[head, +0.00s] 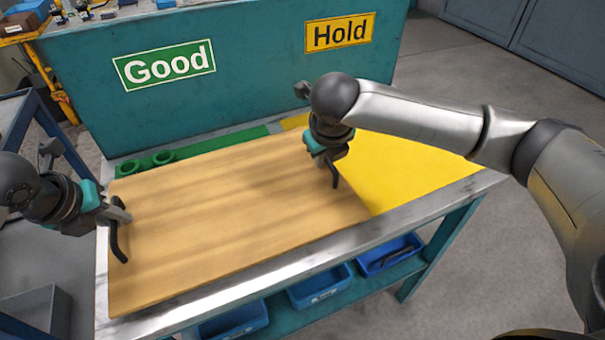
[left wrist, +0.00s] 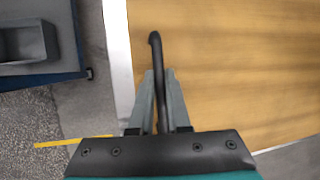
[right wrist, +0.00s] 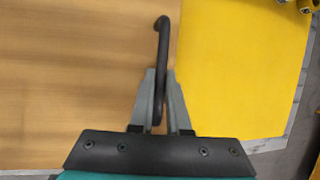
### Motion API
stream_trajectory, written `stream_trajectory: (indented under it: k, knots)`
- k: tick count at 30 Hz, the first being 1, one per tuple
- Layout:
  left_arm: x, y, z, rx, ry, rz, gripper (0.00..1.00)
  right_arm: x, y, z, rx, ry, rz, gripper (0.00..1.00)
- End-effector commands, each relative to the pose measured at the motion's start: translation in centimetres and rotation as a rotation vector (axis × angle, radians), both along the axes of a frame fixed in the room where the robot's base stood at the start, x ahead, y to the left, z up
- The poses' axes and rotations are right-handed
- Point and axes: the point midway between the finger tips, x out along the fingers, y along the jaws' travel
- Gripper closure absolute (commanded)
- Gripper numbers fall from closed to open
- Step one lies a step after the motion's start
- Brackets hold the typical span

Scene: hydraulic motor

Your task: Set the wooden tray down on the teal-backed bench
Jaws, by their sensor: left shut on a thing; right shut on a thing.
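The wooden tray (head: 215,215) is a flat, light-brown board over the left and middle of the teal-backed bench (head: 440,212). It looks level and low over the top; I cannot tell whether it touches. My left gripper (head: 120,214) is shut on the black left handle (left wrist: 155,50), also in the left wrist view. My right gripper (head: 326,160) is shut on the black right handle (right wrist: 162,40), beside the yellow area. The tray hides most of the green area beneath it.
The teal back panel (head: 250,95) carries a green "Good" sign (head: 164,66) and a yellow "Hold" sign (head: 339,33). Green rings (head: 163,157) lie behind the tray. The yellow area (head: 405,170) is bare at right. Blue bins (head: 320,285) sit on a lower shelf.

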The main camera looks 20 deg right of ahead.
Motion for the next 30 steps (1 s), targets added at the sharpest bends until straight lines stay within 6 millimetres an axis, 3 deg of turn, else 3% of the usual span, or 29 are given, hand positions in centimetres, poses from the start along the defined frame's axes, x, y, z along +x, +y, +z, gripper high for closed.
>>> stream_trajectory:
  k: [11,12,19,30]
  knots:
    - [0.1,0.0,-1.5,-0.001,-0.004,0.0,1.0,0.1,0.0,-1.6,0.0,-0.004,-0.001,1.0]
    - [0.0,0.0,-1.5,0.001,0.0,0.0,0.82,0.0,0.0,-1.6,-0.001,0.0,0.0,0.82]
    - [0.0,0.0,-1.5,0.001,0.0,0.0,0.56,0.0,0.0,-1.5,0.0,0.0,0.0,0.56]
    - [-0.2,0.2,-0.7,0.001,-0.002,0.001,0.55,0.0,0.0,-1.5,0.0,0.0,0.0,0.55]
